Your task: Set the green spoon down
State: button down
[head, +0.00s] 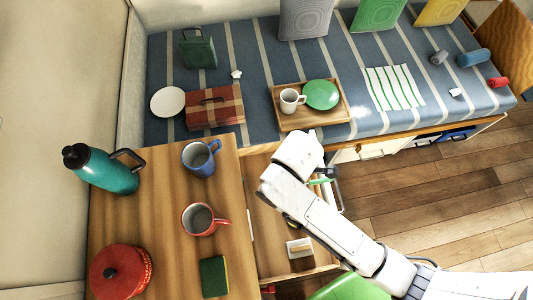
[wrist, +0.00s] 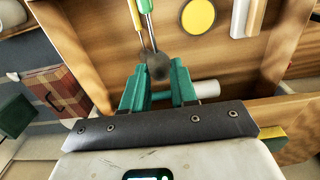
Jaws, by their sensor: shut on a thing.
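The green spoon (wrist: 146,18) shows in the wrist view with a green handle, a thin metal neck and a dark grey bowl (wrist: 158,66). Its bowl end lies between the teal fingertips of my gripper (wrist: 157,76), which is shut on it. The handle points away, to the top of the picture. A second, pale yellowish handle lies close along its left side; I cannot tell whether they touch. In the head view my arm hides most of my gripper (head: 322,181) over the open wooden drawer (head: 268,225), and only a bit of green shows there.
A yellow disc (wrist: 198,16) and a white cylinder (wrist: 190,90) show near my fingers. The wooden counter (head: 150,220) on the left bears a red mug (head: 199,219), a blue mug (head: 201,158) and a teal bottle (head: 108,170).

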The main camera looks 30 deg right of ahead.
jog(key=w+f, duration=0.4)
jog(key=w, duration=0.4)
jog(key=b, duration=0.1)
send_over(264, 164)
jog(key=s, duration=0.1)
jog(key=f, duration=0.5)
jog(key=shift+s+a, duration=0.15)
jog(key=shift+a, duration=0.1)
jog(key=shift+f, duration=1.55)
jog(key=shift+f+b, duration=0.15)
jog(key=shift+b, duration=0.15)
jog(key=c, duration=0.9)
grip_release()
